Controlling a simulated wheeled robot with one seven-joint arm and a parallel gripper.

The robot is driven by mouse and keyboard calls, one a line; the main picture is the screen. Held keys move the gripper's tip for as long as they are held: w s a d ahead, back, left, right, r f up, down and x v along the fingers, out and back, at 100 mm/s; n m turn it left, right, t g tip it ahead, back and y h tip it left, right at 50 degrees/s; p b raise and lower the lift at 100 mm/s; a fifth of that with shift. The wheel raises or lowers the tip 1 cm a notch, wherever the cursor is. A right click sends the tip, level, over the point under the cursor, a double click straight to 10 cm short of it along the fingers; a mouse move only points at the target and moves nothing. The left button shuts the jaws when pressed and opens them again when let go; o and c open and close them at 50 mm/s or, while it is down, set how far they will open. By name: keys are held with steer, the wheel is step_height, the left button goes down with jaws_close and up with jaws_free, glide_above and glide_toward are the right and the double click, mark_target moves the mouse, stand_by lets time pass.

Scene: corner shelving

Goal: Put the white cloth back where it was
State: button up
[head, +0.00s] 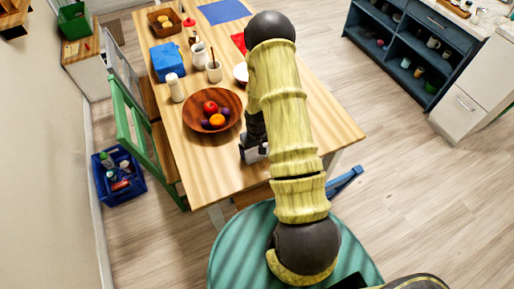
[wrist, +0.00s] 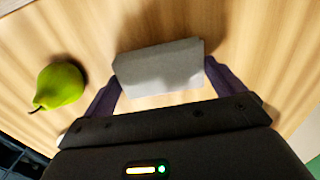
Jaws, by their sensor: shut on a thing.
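The white cloth (wrist: 160,66), a folded pale grey-white block, sits between the two dark fingers of my gripper (wrist: 162,88) in the wrist view. The gripper is shut on it. In the head view my gripper (head: 254,153) is near the front right part of the wooden table (head: 315,118), to the right of the fruit bowl. Only a small pale part of the cloth shows there, and my arm hides much of the area. I cannot tell whether the cloth touches the tabletop.
A green pear (wrist: 60,86) lies left of the gripper in the wrist view. A brown bowl (head: 190,121) of fruit, a blue folded block (head: 167,60), a white bottle (head: 175,88) and cups stand on the table. A green chair (head: 135,125) is at the left. The table's right front is clear.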

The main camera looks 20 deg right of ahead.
steer(key=o, duration=0.5)
steer(key=shift+f, duration=0.1)
step_height(320, 180, up, 12)
steer(key=shift+r+b, duration=0.1)
steer(key=shift+b, duration=0.75)
steer(key=s+a+r+t, duration=0.1)
steer(key=s+a+r, duration=0.2)
steer(key=s+r, duration=0.1)
steer(key=s+a+r, duration=0.3)
steer(key=s+r, duration=0.1)
steer(key=r, duration=0.2)
steer(key=s+a+r+t, duration=0.1)
steer(key=s+a+r, duration=0.2)
steer(key=s+r, duration=0.1)
steer(key=shift+s+a+r+t, duration=0.1)
steer(key=shift+a+r+t, duration=0.05)
steer(key=shift+r, duration=0.3)
steer(key=shift+s+a+r+t, duration=0.1)
steer(key=shift+r+t, duration=0.05)
steer(key=shift+r, duration=0.25)
